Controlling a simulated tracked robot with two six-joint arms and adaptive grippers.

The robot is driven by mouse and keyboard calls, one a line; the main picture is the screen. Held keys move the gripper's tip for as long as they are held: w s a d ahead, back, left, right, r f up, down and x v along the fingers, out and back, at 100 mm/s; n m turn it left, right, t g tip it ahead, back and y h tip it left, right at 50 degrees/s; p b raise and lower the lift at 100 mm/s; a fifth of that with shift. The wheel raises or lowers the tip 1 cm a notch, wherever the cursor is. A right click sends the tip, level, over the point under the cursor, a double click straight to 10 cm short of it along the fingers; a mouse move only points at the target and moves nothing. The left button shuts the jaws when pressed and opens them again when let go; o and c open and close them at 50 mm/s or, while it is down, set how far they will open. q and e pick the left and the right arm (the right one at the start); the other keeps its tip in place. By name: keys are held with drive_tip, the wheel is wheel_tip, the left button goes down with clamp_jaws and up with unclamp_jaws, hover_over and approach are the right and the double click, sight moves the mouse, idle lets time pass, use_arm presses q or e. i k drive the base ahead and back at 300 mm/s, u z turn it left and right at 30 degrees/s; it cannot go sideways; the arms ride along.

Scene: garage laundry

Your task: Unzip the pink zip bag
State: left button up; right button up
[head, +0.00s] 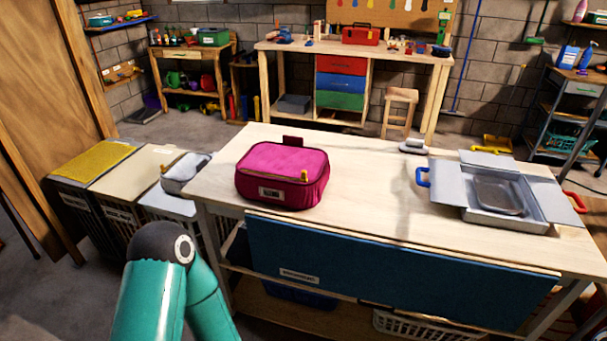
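A pink zip bag (287,165) stands upright on the left part of the light wooden table (370,190). Its lid looks closed, with a yellow zip line along the top edge. A small yellow piece, perhaps the zip pull, shows at the front right corner of the lid. A dark tab sticks up at the back, and a pale label is on the front. A teal and dark arm link of mine shows at the bottom left, in front of the table. Neither gripper is in view.
A grey open box (505,207) with flaps and blue and red handles stands on the table's right side. A small grey object (413,146) lies near the back edge. The table between bag and box is clear. Laundry bins (95,166) stand left of the table.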

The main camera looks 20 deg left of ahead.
sight(304, 180)
drive_tip(key=k, duration=1.05)
drive_tip(key=u, duration=0.9)
drive_tip(key=i, duration=1.4)
drive_tip(key=z, duration=0.35)
